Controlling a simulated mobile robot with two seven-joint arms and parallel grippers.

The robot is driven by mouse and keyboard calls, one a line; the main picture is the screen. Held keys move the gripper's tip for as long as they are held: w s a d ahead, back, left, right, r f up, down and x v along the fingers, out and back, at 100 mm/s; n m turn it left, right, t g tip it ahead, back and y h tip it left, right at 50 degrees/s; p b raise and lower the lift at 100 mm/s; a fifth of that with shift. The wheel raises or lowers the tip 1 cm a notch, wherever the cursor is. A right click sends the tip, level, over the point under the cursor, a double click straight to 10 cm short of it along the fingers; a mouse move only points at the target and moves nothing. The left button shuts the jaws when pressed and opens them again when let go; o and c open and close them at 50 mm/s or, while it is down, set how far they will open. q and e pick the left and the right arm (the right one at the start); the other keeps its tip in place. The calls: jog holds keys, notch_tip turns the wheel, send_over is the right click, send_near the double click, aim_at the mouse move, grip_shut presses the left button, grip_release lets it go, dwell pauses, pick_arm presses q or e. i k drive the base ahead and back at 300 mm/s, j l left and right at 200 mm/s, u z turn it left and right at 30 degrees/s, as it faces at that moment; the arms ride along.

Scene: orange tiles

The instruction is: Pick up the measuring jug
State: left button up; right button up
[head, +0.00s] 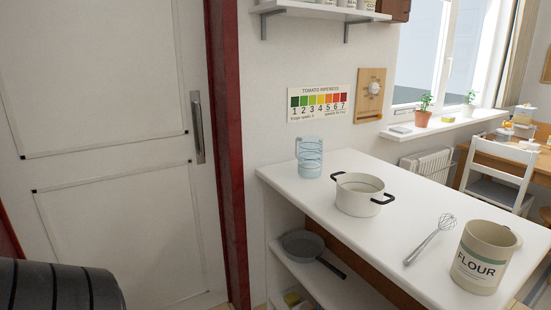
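The measuring jug (309,158) is clear, bluish and marked with lines. It stands upright at the far left corner of the white counter (418,225) in the head view, close to the wall. A white pot (360,195) with two black handles stands to its right and nearer to me, apart from it. Neither of my grippers shows in this view.
A whisk (430,239) and a flour canister (483,257) are toward the counter's near right end. A pan (305,246) sits on the shelf below. A wall shelf (318,10) hangs above the jug. A door (110,130) is on the left.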

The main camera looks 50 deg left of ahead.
aim_at(309, 149)
jog(key=u, duration=1.35)
jog(key=j+z, duration=0.1)
jog(key=z, duration=0.3)
jog(key=i+j+z, duration=0.1)
jog(key=z, duration=0.35)
jog(key=j+z, duration=0.2)
jog(key=z, duration=0.2)
jog(key=j+z, duration=0.3)
jog(key=j, duration=0.15)
jog(key=j+z, duration=0.3)
jog(key=k+j+z, duration=0.15)
jog(key=j, duration=0.35)
jog(key=j+z, duration=0.1)
jog(key=j, duration=0.45)
jog(key=k+j, duration=0.1)
jog(key=j, duration=0.85)
jog(key=k+z, duration=0.05)
